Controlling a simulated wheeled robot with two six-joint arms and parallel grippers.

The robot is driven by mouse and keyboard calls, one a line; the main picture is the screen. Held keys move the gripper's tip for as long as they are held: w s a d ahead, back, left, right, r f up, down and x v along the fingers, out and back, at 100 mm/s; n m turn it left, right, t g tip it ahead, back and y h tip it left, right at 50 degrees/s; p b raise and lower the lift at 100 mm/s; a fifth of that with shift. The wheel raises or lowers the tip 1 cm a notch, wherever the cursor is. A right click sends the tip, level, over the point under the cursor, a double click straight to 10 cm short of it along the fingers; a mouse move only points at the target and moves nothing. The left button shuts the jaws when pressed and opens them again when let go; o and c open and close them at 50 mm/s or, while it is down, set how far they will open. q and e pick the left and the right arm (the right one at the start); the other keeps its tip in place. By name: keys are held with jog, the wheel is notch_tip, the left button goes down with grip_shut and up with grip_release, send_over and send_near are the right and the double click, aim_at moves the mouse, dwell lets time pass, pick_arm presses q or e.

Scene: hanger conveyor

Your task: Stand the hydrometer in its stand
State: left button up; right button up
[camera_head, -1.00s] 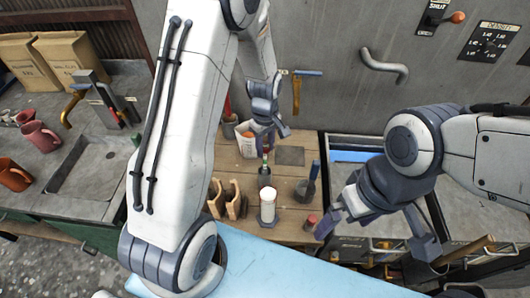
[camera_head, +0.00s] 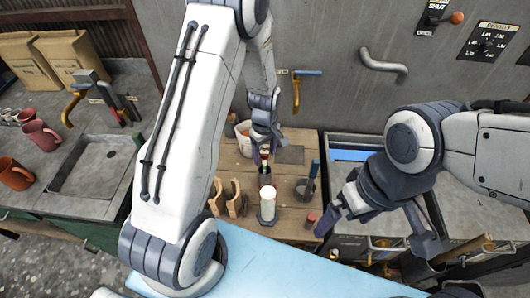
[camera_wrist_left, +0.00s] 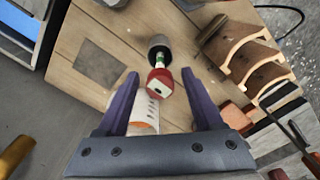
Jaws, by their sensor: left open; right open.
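A slim piece with a red top and green-and-white neck, apparently the hydrometer (camera_wrist_left: 160,82), rises from a dark cylinder (camera_head: 265,176) on the wooden table. The dark cylinder (camera_wrist_left: 158,43) also shows in the left wrist view. My left gripper (camera_head: 265,148) is open just above it, and the red top lies between its fingers (camera_wrist_left: 163,85) in the left wrist view. I cannot tell whether they touch it. A white cylinder on a dark base (camera_head: 267,206) stands nearer me; which holder is the stand is unclear. My right gripper (camera_head: 334,217) is open and empty at the table's right edge.
Wooden racks (camera_head: 229,198) stand left of the white cylinder. A dark pot with a blue handle (camera_head: 305,188) and a small red-capped item (camera_head: 309,221) stand right. A white-and-orange container (camera_wrist_left: 145,113) is behind the red top. A dark square plate (camera_head: 290,155) lies flat.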

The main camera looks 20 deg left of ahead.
pick_arm(q)
jog(key=shift+r, duration=0.1)
jog(key=shift+r, duration=0.15)
notch_tip(320, 180, up, 11)
jog(key=b, duration=0.4)
jog(key=s+d+r+m, duration=0.5)
jog(key=s+d+m, duration=0.2)
jog(key=s+d, duration=0.15)
jog(key=s+d+m, duration=0.2)
jog(key=s+m, duration=0.4)
jog(key=s, duration=0.1)
jog(key=s+d+r+m+h, duration=0.1)
jog(key=s+d+m, duration=0.2)
jog(key=s+m, duration=0.3)
jog(key=shift+s+d+m, duration=0.3)
jog(key=shift+s, duration=0.8)
jog(key=shift+r, duration=0.1)
